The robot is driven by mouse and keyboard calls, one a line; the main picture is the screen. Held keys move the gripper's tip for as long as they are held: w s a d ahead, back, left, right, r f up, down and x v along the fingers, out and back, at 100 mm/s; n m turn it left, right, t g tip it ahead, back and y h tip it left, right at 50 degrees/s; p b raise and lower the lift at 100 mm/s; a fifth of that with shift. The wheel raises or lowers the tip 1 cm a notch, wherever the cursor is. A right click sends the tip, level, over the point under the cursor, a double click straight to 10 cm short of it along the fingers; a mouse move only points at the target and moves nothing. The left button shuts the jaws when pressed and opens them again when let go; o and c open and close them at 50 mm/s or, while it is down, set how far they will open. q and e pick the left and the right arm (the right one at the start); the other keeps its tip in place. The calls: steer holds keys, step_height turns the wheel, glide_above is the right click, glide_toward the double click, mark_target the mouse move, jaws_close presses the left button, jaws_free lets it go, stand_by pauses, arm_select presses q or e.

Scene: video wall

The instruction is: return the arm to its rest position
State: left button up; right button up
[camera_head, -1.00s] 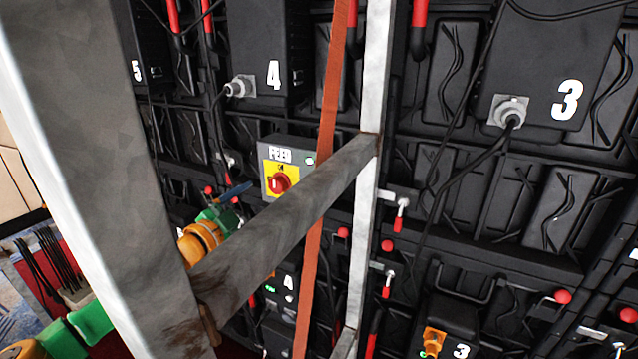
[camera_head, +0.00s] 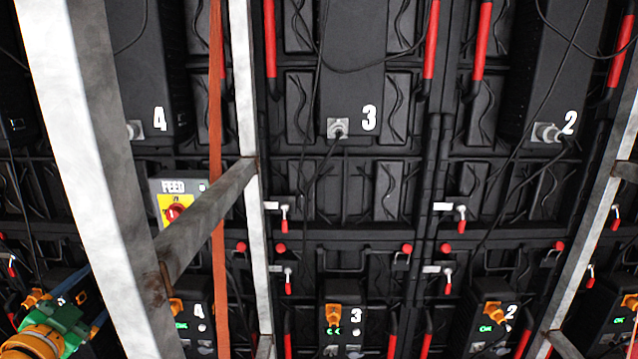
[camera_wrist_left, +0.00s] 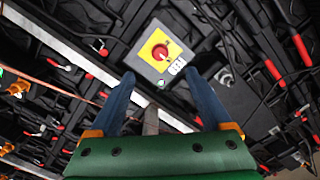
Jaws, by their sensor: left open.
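My left arm, green and orange, shows at the lower left of the head view. Its gripper (camera_head: 88,295) has blue fingers, spread apart with nothing between them, partly behind the leaning metal post. In the left wrist view the open gripper (camera_wrist_left: 160,78) points at the grey FEED switch box (camera_wrist_left: 150,68), which has a yellow plate and a red rotary knob (camera_wrist_left: 160,50). The fingertips look clear of the knob. In the head view the FEED box (camera_head: 165,190) is partly hidden by a slanted brace. My right gripper is in neither view.
A metal post (camera_head: 90,150), a slanted brace (camera_head: 205,215) and an upright post (camera_head: 245,100) stand between the head camera and the wall. An orange strap (camera_head: 217,130) hangs there. Black numbered units (camera_head: 355,70) with cables and red handles cover the wall.

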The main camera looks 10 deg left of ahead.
arm_select(q)
steer(key=s+a+f+n+g+y, duration=0.2)
steer(key=a+f, duration=0.1)
steer(key=f, duration=0.5)
steer(key=s+a+f+n+g+y, duration=0.1)
steer(key=s+a+f+n+g, duration=0.15)
steer(key=f, duration=0.45)
steer(key=s+d+f+n+g, duration=0.1)
steer(key=s+f+g, duration=0.1)
steer(key=s+f, duration=0.5)
steer(key=s+f+g, duration=0.2)
steer(key=f, duration=0.8)
steer(key=s+d+f+g+h, duration=0.1)
steer(key=s+d+f+g, duration=0.1)
steer(key=s+d+f, duration=0.3)
steer(key=s+d+f+g+h, duration=0.15)
steer(key=s+d+f, duration=0.25)
steer(key=f, duration=0.4)
steer(key=s+d+f+g+h, duration=0.1)
steer(key=s+d+f, duration=0.2)
steer(key=d, duration=0.4)
steer(key=s+d+f+g+h, duration=0.1)
steer(key=s+d+f+g, duration=0.1)
steer(key=s+d, duration=0.3)
steer(key=s+d+f+g+h, duration=0.1)
steer(key=s+d+f, duration=0.3)
steer(key=d, duration=0.6)
steer(key=shift+s+m, duration=0.45)
steer(key=shift+s, duration=0.1)
